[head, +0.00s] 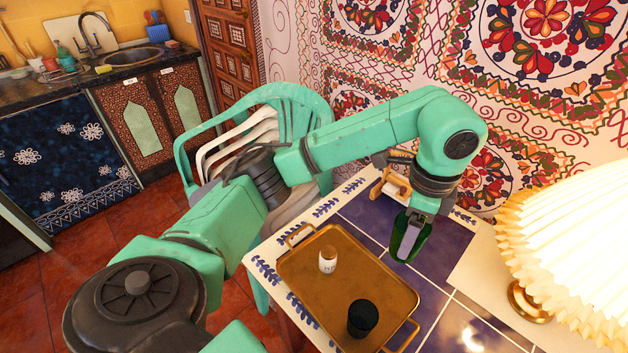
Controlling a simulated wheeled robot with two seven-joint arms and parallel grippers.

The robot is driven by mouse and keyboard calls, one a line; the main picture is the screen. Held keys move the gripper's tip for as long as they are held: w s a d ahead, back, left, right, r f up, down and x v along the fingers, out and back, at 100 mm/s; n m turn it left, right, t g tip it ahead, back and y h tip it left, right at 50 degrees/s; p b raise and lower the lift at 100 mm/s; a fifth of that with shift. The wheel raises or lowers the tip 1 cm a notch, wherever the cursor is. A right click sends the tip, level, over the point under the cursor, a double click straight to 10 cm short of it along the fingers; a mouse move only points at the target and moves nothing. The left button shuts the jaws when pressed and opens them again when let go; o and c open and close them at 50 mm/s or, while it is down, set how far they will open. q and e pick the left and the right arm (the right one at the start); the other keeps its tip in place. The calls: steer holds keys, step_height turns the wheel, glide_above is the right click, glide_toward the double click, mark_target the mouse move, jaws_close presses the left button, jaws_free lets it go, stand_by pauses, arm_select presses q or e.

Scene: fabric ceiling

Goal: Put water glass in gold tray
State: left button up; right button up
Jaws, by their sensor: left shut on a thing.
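The gold tray (298,270) lies on the tiled table, with a raised rim and a handle at each end. A small white jar (328,261) and a black cup (362,319) stand in it. My left gripper (408,240) is to the right of the tray, pointing down over the blue tiles. It is shut on a dark green, glass-like thing (406,238), which looks like the water glass. The fingers hide part of it, and I cannot tell whether its base touches the table. My right gripper is not in view.
A wooden holder (396,180) stands at the table's back edge, behind my left arm. A lamp with a pleated cream shade (565,250) fills the right side. Stacked plastic chairs (290,110) stand behind the table. Bare tray floor shows around the jar and cup.

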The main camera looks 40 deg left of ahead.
mark_target(411, 258)
arm_select(q)
steer(key=shift+s+d+f, duration=0.15)
steer(key=shift+d+f, duration=0.5)
steer(key=shift+d, duration=0.25)
step_height(411, 258, down, 2)
steer(key=shift+s+d+f+b, duration=0.1)
steer(key=shift+d+f+b, duration=0.1)
steer(key=shift+b, duration=0.25)
steer(key=f, duration=1)
steer(key=a+f, duration=0.1)
steer(key=f, duration=0.4)
steer(key=shift+f, duration=0.7)
steer(key=o, duration=1.4)
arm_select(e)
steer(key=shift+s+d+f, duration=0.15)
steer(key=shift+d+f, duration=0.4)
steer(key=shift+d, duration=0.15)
